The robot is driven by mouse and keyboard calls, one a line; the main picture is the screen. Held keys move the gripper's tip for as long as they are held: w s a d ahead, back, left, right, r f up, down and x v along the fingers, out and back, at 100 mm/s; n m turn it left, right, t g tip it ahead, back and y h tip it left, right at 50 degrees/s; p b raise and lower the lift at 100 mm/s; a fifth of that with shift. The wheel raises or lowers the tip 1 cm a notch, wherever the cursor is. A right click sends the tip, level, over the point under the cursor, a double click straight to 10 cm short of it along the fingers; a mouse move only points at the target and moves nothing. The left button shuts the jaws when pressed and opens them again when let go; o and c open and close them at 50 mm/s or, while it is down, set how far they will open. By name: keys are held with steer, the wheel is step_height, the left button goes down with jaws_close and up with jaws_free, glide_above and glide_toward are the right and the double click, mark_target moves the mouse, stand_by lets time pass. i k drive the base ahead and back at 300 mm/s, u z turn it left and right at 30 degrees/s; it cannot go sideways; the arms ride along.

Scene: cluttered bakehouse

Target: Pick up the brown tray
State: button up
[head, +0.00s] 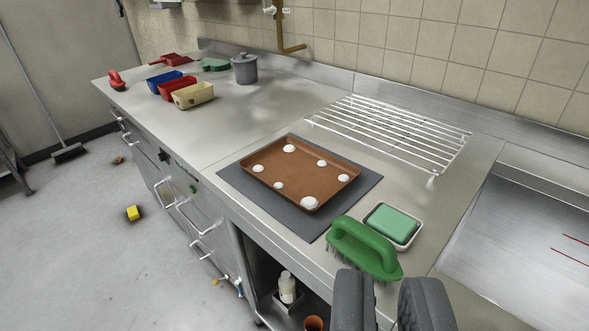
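The brown tray (264,182) lies flat on a dark grey mat (238,190) on the steel counter. Several white round lumps sit on it. My gripper (392,287) shows at the bottom edge, right of centre. Its two dark fingers are apart with a gap between them, and I see nothing held. The gripper is nearer to the camera than the tray, below and to the right of it in the picture. The tray's whole outline is visible.
A green brush (362,247) and a green sponge in a white dish (393,224) lie between my gripper and the tray. A wire rack (392,132) is behind. A sink (525,240) is at right. Coloured tins (194,95) and a grey pot (244,69) stand further left.

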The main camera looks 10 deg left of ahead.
mark_target(308, 178)
steer(key=i, duration=0.9)
